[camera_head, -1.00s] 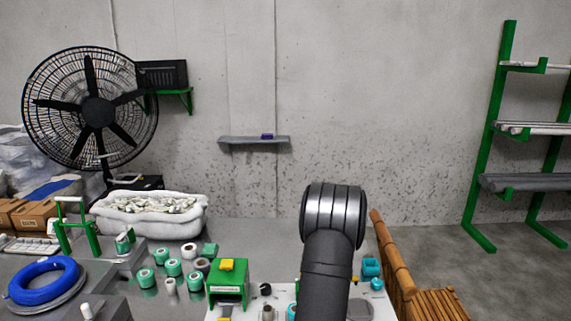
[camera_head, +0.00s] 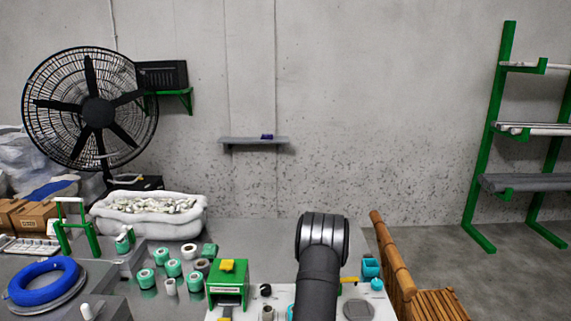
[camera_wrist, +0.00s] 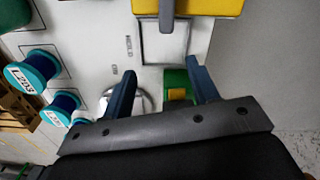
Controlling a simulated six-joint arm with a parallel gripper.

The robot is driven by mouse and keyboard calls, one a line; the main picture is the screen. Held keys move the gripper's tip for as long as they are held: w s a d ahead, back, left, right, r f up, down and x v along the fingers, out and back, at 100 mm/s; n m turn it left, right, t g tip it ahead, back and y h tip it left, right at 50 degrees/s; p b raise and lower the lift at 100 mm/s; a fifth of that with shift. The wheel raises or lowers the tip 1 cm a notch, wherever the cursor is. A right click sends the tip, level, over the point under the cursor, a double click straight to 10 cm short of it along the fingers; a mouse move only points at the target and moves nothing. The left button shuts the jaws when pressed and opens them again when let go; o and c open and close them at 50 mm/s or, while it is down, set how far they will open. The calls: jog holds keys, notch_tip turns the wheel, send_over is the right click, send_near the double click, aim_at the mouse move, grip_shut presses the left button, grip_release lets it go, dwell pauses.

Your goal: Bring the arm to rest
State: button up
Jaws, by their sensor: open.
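My gripper (camera_wrist: 160,90) shows in the wrist view with its two dark blue fingers spread apart and nothing between them. Below and beyond the fingers lies a white board with outlined squares and small printed labels. My dark arm and its silver joint stand over the right part of the workbench in the head view; the gripper itself is hidden there. A coil of blue cable (camera_head: 43,281) lies at the far left of the bench, apart from my arm.
A green box with a yellow top (camera_head: 228,283) stands left of my arm. Several green-and-white rolls (camera_head: 173,267) and a white basin (camera_head: 150,224) are farther left. A wooden rail (camera_head: 393,256) runs along the right. Blue spools (camera_wrist: 33,70) show in the wrist view.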

jog(key=shift+w+a+f, duration=0.15)
jog(key=shift+f, duration=0.3)
jog(key=shift+w+a+f, duration=0.1)
jog(key=shift+a+f, duration=0.05)
jog(key=shift+f, duration=0.3)
